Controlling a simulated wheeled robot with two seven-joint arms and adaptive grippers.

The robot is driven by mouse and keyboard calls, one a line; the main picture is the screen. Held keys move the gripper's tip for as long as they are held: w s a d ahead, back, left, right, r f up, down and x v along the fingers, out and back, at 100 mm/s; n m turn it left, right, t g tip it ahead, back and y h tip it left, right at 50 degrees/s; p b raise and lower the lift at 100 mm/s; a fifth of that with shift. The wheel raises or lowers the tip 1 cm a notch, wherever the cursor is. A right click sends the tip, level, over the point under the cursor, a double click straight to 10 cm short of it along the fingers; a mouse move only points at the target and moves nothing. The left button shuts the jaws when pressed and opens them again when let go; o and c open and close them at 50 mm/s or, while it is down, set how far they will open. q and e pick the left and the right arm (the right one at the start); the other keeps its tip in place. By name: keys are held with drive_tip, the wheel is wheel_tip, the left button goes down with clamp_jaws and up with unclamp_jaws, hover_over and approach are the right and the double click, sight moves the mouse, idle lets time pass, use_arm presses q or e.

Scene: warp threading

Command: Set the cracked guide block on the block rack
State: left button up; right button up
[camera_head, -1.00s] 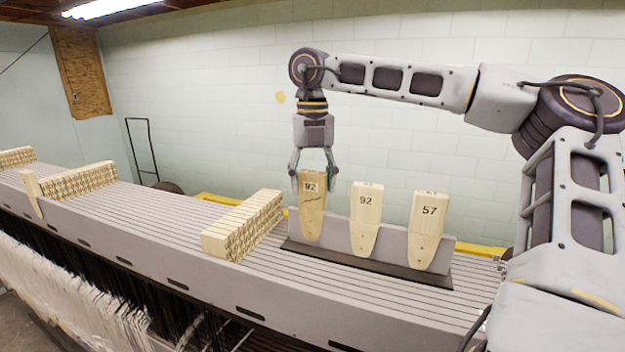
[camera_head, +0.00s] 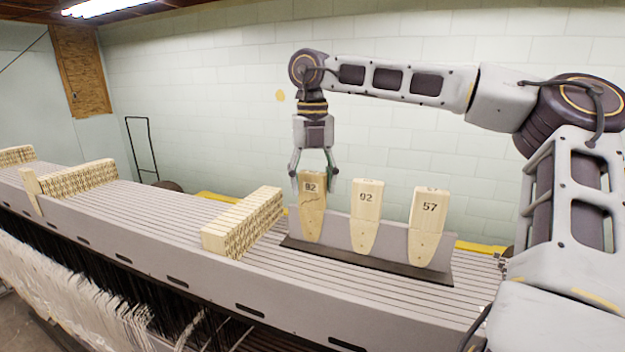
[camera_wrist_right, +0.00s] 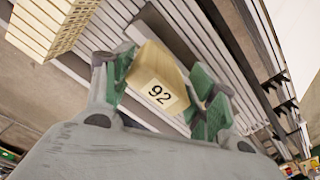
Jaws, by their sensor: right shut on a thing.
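My right gripper (camera_head: 313,184) is shut on the block's top from above. In the right wrist view the block (camera_wrist_right: 158,82) sits between the green finger pads of the gripper (camera_wrist_right: 165,95). Whether its lower tip is fully seated in the rack is hard to tell. My left gripper is not in view.
Two more wooden blocks stand in the rack, one marked 92 (camera_head: 365,215) and one marked 57 (camera_head: 428,228). A row of wooden blocks (camera_head: 243,222) stands left of the rack on the slatted grey beam (camera_head: 160,225). Another row (camera_head: 75,180) is farther left.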

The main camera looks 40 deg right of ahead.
drive_tip(key=shift+f, duration=0.15)
drive_tip(key=o, duration=0.9)
drive_tip(key=shift+o, duration=0.2)
drive_tip(key=shift+r, duration=6)
